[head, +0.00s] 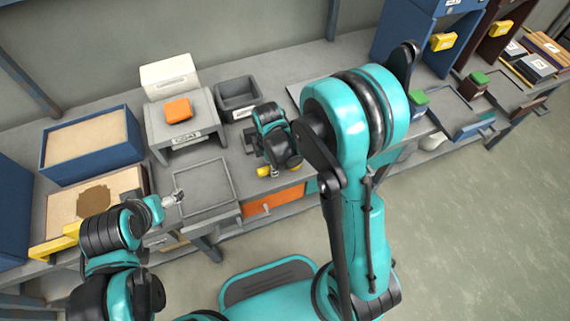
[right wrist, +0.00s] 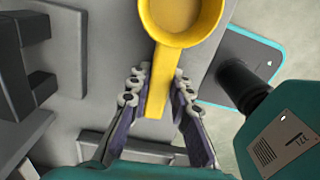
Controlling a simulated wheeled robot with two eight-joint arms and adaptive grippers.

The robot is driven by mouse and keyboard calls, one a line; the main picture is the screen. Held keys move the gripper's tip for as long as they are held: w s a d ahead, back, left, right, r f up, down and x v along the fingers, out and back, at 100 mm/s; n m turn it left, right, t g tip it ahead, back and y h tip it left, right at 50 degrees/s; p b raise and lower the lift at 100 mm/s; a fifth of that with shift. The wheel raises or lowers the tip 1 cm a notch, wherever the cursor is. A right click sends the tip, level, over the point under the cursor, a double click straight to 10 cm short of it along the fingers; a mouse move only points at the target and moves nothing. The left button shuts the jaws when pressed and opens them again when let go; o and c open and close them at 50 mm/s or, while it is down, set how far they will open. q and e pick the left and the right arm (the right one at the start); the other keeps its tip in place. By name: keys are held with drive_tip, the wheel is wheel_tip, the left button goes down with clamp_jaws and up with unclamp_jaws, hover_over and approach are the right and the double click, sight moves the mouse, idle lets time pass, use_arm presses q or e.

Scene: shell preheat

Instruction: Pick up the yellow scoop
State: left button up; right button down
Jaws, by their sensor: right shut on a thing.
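The yellow scoop (right wrist: 185,18) shows in the right wrist view with its round bowl at the top and its handle running down between my fingers. My right gripper (right wrist: 160,82) is shut on the scoop's handle. In the head view the right gripper (head: 280,166) is over the table's front edge, and a small yellow part of the scoop (head: 264,171) shows beside it; the rest is hidden by my arm. My left gripper (head: 172,199) is at the left, near a grey square tray (head: 203,211); its fingers are too small to read.
A grey stand (head: 183,139) with an orange block (head: 178,110) is behind the square tray. A dark grey bin (head: 222,108) stands near my right gripper. A blue sand-filled box (head: 60,178) is at the left. An orange drawer front (head: 275,201) is under the table edge.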

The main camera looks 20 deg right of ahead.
drive_tip(key=shift+r+p, duration=0.35)
drive_tip(key=shift+r, duration=0.25)
drive_tip(key=r, duration=0.1)
drive_tip(key=r+p, duration=0.1)
drive_tip(key=s+r+p, duration=0.1)
drive_tip(key=r, duration=0.1)
drive_tip(key=shift+d, duration=0.3)
drive_tip(key=s+d+r+p, duration=0.3)
drive_tip(key=s+d+r, duration=0.2)
drive_tip(key=s, duration=0.4)
drive_tip(key=shift+d+r+p, duration=0.15)
drive_tip(key=shift+r+p, duration=0.15)
drive_tip(key=shift+r, duration=0.1)
